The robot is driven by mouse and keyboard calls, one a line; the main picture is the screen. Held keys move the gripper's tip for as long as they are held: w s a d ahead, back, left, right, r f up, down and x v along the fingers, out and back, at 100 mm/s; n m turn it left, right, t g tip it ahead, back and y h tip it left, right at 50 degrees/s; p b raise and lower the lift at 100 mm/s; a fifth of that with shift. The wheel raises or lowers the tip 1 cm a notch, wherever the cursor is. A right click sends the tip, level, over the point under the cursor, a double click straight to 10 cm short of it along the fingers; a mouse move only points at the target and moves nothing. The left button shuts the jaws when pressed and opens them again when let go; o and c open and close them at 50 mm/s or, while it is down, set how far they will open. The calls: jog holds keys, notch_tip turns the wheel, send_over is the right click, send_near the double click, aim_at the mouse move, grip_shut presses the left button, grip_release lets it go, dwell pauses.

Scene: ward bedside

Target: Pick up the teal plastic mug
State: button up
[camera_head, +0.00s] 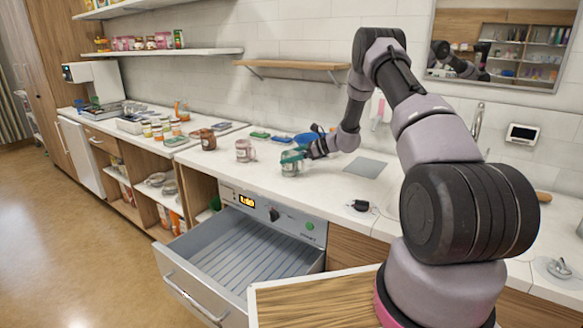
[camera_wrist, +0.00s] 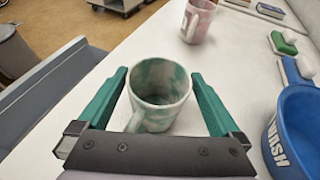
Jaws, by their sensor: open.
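The mug (camera_wrist: 158,88) has a mottled teal-and-white surface and stands upright on the white counter; its handle points toward my wrist. It also shows in the head view (camera_head: 289,166), partly covered by the fingers. My gripper (camera_wrist: 160,80) is open, with one teal finger on each side of the mug. A gap shows between the mug and each finger, so I see no grip on it. In the head view my gripper (camera_head: 294,158) is low over the counter at the mug.
A pinkish mug (camera_head: 245,150) stands to the left of the teal one. A blue basin marked WASH (camera_wrist: 297,130) is close to the right finger. An open drawer (camera_head: 240,250) juts out below the counter. A grey mat (camera_head: 366,167) lies to the right.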

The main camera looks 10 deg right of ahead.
jog(key=x, duration=0.3)
jog(key=c, duration=1.1)
